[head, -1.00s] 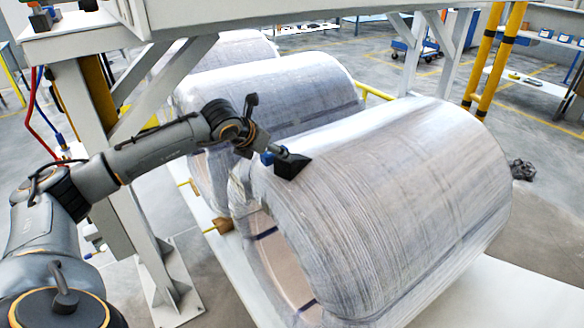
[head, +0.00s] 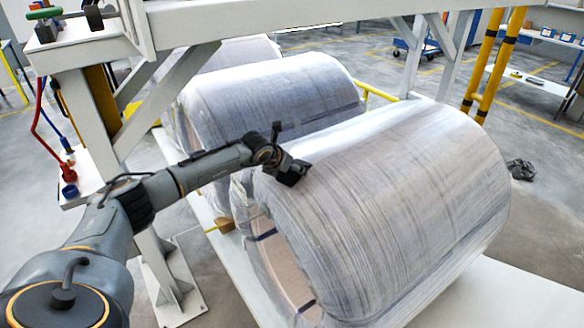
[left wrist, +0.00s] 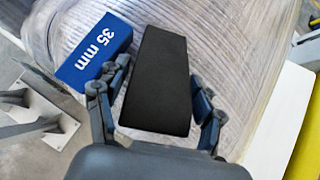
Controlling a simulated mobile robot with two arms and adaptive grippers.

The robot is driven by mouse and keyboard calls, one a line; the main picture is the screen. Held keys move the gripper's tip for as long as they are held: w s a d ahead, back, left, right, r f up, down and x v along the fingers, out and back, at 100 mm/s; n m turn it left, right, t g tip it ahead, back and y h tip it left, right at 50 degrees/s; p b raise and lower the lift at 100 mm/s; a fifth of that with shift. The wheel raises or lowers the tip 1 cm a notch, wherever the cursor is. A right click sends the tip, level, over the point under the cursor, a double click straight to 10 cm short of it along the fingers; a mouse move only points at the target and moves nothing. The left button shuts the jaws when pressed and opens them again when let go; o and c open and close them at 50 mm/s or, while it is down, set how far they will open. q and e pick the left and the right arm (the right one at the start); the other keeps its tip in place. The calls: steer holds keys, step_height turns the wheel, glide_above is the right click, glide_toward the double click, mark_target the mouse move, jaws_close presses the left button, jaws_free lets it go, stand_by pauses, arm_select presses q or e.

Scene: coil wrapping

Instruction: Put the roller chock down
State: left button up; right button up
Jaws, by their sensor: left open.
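My left gripper (head: 288,171) is over the near end of the front wrapped coil (head: 400,190). In the left wrist view its two fingers stand apart on either side of a black block, the roller chock (left wrist: 157,80). The gripper is open; whether a finger touches the chock cannot be told. A blue piece marked "35 mm" (left wrist: 96,57) sits at the chock's left; I cannot tell if it is joined to it. The wrapped coil surface (left wrist: 215,35) lies behind the chock, but contact between them is unclear. My right gripper is not in view.
A second wrapped coil (head: 265,95) lies behind the front one. A white frame post (head: 90,110) with braces stands at left, and a white beam (head: 240,20) crosses above. Yellow posts (head: 495,65) stand at right. Grey floor (head: 545,225) is open at the right.

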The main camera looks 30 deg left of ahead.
arm_select(q)
steer(key=shift+w+f, duration=0.15)
steer(key=shift+c, duration=0.4)
steer(key=c, duration=1.1)
steer(key=shift+c, duration=1)
